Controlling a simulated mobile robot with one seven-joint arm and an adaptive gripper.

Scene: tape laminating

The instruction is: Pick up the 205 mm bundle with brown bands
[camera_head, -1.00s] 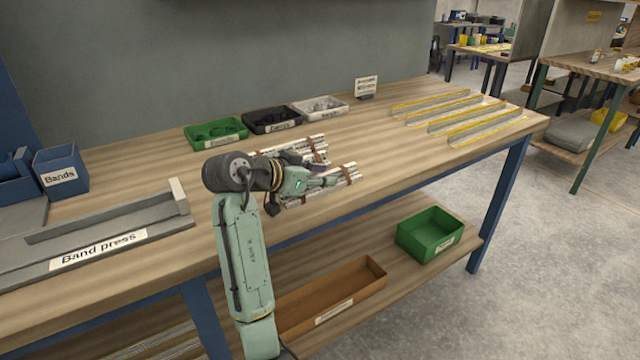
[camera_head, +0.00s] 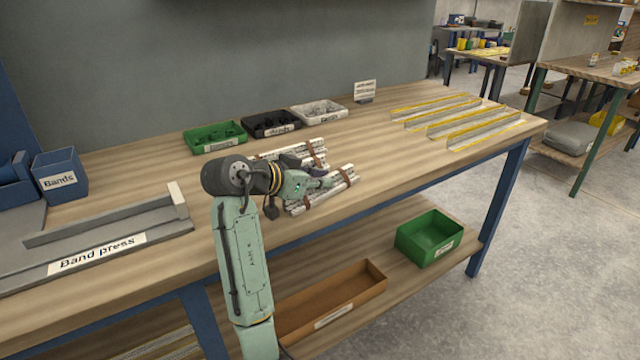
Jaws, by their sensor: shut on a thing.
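Two pale bundles with brown bands are at the middle of the workbench. The near bundle (camera_head: 338,187) is at my gripper (camera_head: 326,182), which is shut on it; my wrist hides part of it. The far bundle (camera_head: 316,146) lies behind my gripper on the bench, partly hidden by it. I cannot read the length of either bundle. Whether the near bundle is clear of the bench top is hard to tell.
Green (camera_head: 214,137), black (camera_head: 270,124) and white (camera_head: 319,111) trays stand along the back. Yellow-edged metal channels (camera_head: 465,122) lie at the right. The band press (camera_head: 100,240) and blue Bands bin (camera_head: 60,176) are at the left. A green bin (camera_head: 431,238) and brown tray (camera_head: 335,300) sit on the lower shelf.

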